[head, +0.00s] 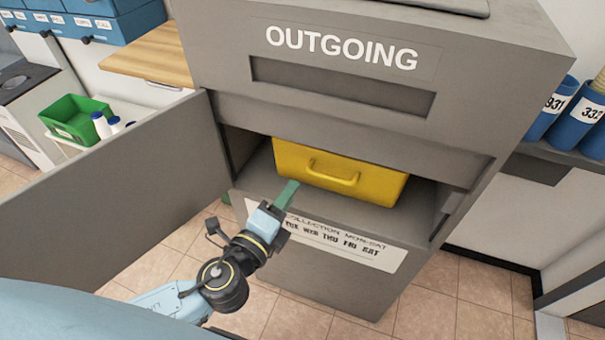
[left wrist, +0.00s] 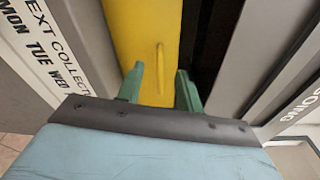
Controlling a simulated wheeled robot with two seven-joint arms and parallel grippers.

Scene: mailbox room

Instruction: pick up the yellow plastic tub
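The yellow plastic tub (head: 340,172) sits inside the open compartment of the grey OUTGOING mailbox (head: 345,100), with its handle facing out. My left gripper (head: 286,195) is in front of the compartment opening, to the lower left of the tub's handle. In the left wrist view, the tub (left wrist: 145,40) lies ahead of the gripper (left wrist: 160,88). Its two green fingers are apart, with nothing between them that I can see gripped. The tub's handle shows just beyond the fingers. The tub's back is hidden in the compartment. My right gripper is not in view.
The mailbox door (head: 120,200) stands open to the left, beside my left arm. A collection-times label (head: 335,240) is below the opening. A green bin (head: 75,118) and white bottles (head: 103,125) stand at left. Blue numbered holders (head: 570,115) stand at right.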

